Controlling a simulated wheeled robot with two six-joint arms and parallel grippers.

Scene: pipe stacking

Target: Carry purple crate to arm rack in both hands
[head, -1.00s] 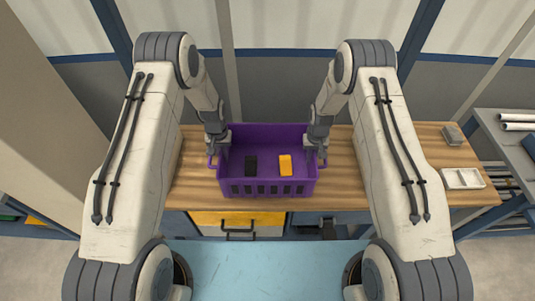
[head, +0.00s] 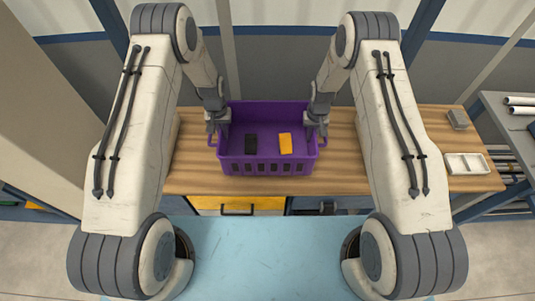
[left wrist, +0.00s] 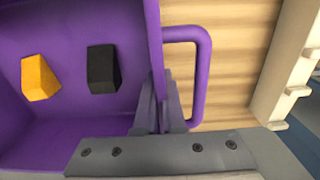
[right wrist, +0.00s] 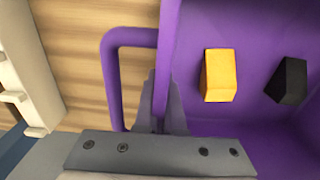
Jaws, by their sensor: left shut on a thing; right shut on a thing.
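The purple crate (head: 266,167) is over the wooden workbench in the head view, upright, with a black block (head: 250,143) and a yellow block (head: 285,143) inside. My left gripper (head: 218,122) is shut on the crate's left side wall, beside its loop handle; the fingers also show in the left wrist view (left wrist: 160,110). My right gripper (head: 316,122) is shut on the right side wall, beside the other loop handle, as the right wrist view shows (right wrist: 160,110). I cannot tell whether the crate's bottom touches the bench. The arm rack is not clearly identifiable.
The wooden bench (head: 410,150) carries a white divided tray (head: 466,163) and a small grey box (head: 458,119) at its right. A grey shelf with white pipes (head: 521,105) stands at the far right. Yellow drawers (head: 237,204) are under the bench.

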